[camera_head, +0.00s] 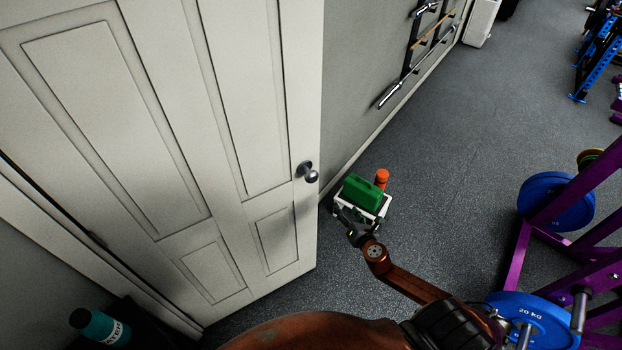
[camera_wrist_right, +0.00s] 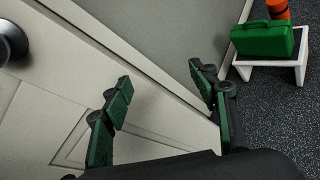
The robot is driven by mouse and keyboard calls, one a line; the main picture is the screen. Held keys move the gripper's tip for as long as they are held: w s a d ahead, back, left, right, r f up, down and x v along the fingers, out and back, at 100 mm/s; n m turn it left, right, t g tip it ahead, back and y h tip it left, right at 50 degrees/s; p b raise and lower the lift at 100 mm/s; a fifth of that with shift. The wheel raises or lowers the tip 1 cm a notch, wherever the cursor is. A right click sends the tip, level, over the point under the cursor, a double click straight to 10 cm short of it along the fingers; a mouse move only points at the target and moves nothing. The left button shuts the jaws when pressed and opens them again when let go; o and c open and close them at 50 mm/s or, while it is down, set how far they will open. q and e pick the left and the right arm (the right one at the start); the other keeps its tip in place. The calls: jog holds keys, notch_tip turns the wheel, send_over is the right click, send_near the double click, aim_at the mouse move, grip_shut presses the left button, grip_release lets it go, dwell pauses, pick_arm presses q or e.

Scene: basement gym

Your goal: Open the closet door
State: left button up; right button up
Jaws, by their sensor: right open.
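The closet door (camera_head: 235,120) is a white panelled door on the left of the head view. Its free edge stands in front of a grey wall; I cannot tell how wide any gap is. A round metal knob (camera_head: 309,173) sits near that edge and shows at the upper left of the right wrist view (camera_wrist_right: 10,44). My right gripper (camera_head: 346,216) is below and right of the knob, apart from it. In the right wrist view its green-padded fingers (camera_wrist_right: 162,78) are spread and empty, with the door's lower part behind them. My left gripper is not in view.
A green case (camera_head: 362,193) and an orange cylinder (camera_head: 381,177) are on a small white stand (camera_head: 376,212) beyond my right gripper. A purple rack (camera_head: 518,255) with blue plates (camera_head: 556,200) stands right. A teal bottle (camera_head: 100,326) is lower left. Floor between is clear.

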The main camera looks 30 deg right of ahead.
aim_at(314, 180)
jog(key=w+a+r+n+t+y, duration=0.1)
jog(key=a+r+n+t+y, duration=0.1)
jog(key=a+r+n, duration=0.45)
jog(key=w+a+r+n+t+y, duration=0.1)
jog(key=a+r+n+t, duration=0.15)
jog(key=r, duration=0.75)
jog(key=w, duration=0.6)
jog(key=shift+w+a+r, duration=0.1)
jog(key=shift+w+a, duration=0.1)
jog(key=shift+a, duration=0.2)
jog(key=shift+w, duration=0.5)
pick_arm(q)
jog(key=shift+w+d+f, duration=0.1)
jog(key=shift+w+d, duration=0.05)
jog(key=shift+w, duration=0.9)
pick_arm(e)
grip_shut()
